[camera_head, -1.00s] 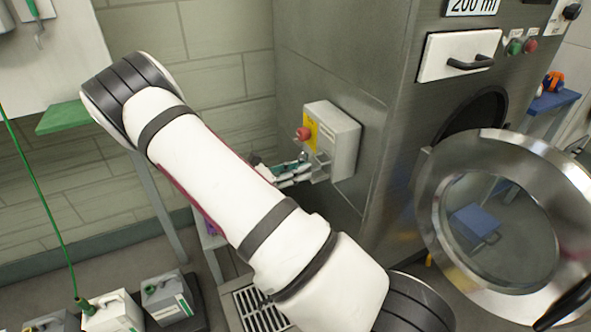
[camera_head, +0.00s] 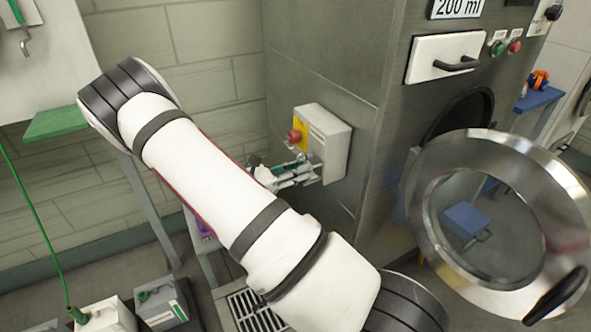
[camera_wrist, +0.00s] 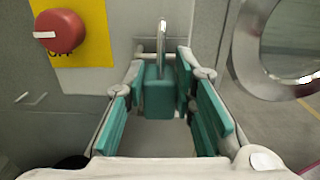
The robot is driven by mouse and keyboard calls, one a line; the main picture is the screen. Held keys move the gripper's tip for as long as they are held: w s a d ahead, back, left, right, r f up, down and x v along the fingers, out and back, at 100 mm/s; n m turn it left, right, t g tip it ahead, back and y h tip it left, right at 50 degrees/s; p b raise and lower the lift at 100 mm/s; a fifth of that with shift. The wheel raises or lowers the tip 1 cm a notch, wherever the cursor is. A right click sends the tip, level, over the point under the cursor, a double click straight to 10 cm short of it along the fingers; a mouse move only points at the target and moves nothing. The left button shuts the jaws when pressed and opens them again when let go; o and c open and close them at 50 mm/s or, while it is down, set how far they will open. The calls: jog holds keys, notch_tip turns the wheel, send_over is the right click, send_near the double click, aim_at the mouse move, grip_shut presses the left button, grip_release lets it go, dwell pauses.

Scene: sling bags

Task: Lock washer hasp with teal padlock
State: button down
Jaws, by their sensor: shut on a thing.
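The teal padlock (camera_wrist: 158,92) sits upright between my fingertips in the wrist view, its silver shackle pointing up. My gripper (camera_wrist: 161,72) has teal finger pads and is shut on the padlock's body. In the head view, my gripper (camera_head: 292,175) is at the lower front of the grey switch box, partly hidden by my arm. A small metal hasp bracket (camera_wrist: 148,46) shows behind the shackle in the wrist view. I cannot tell whether the shackle passes through it. The washer (camera_head: 375,90) stands to the right of the box.
The switch box (camera_head: 335,146) has a red knob (camera_wrist: 60,31) on a yellow plate, close to the left finger. The washer's round door (camera_head: 425,190) hangs open on the right. Several canisters (camera_head: 160,302) and a floor drain (camera_head: 245,308) are below.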

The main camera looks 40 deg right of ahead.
jog(key=shift+s+d, duration=0.15)
jog(key=shift+d, duration=0.2)
jog(key=shift+s+d+r, duration=0.1)
jog(key=shift+s+d, duration=0.05)
jog(key=shift+d, duration=0.25)
jog(key=shift+s+d+f, duration=0.15)
jog(key=shift+d+f, duration=0.05)
dwell(0.5)
jog(key=c, duration=1.4)
grip_release()
jog(key=shift+o, duration=0.8)
jog(key=shift+d+f, duration=0.1)
jog(key=shift+d, duration=0.25)
jog(key=shift+a, duration=0.25)
